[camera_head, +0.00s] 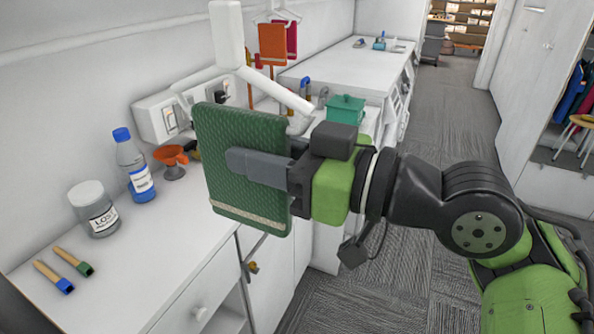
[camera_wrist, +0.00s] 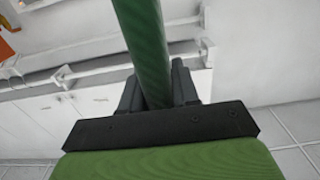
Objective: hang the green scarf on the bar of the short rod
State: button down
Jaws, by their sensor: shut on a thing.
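The green scarf (camera_head: 240,130) is a textured cloth with a pale band near its lower edge. It hangs nearly upright from my gripper (camera_head: 238,162), whose grey finger lies across its near face. In the wrist view the scarf (camera_wrist: 145,40) shows edge-on as a green strip, pinched between the fingers of my gripper (camera_wrist: 156,88). The scarf is above the counter's front edge, apart from any bar as far as I see. White bars (camera_wrist: 95,70) run along the wall in the wrist view; I cannot tell which is the short rod.
A white jar (camera_head: 95,210), a blue-capped bottle (camera_head: 135,168), an orange funnel (camera_head: 171,158) and two brushes (camera_head: 65,265) stand or lie on the white counter (camera_head: 150,255). A white post with a slanting arm (camera_head: 228,35) rises behind the scarf. Orange cloth (camera_head: 272,45) hangs further back.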

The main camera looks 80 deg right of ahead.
jog(key=f+p+x, duration=0.1)
jog(key=p+x, duration=0.5)
jog(key=x, duration=3.4)
jog(key=shift+w+f, duration=0.2)
jog(key=shift+f, duration=0.2)
jog(key=shift+d, duration=0.1)
jog(key=c, duration=0.8)
grip_release()
jog(key=shift+o, duration=0.2)
jog(key=b+v, duration=0.3)
jog(key=v, duration=1.2)
jog(key=shift+s, duration=0.35)
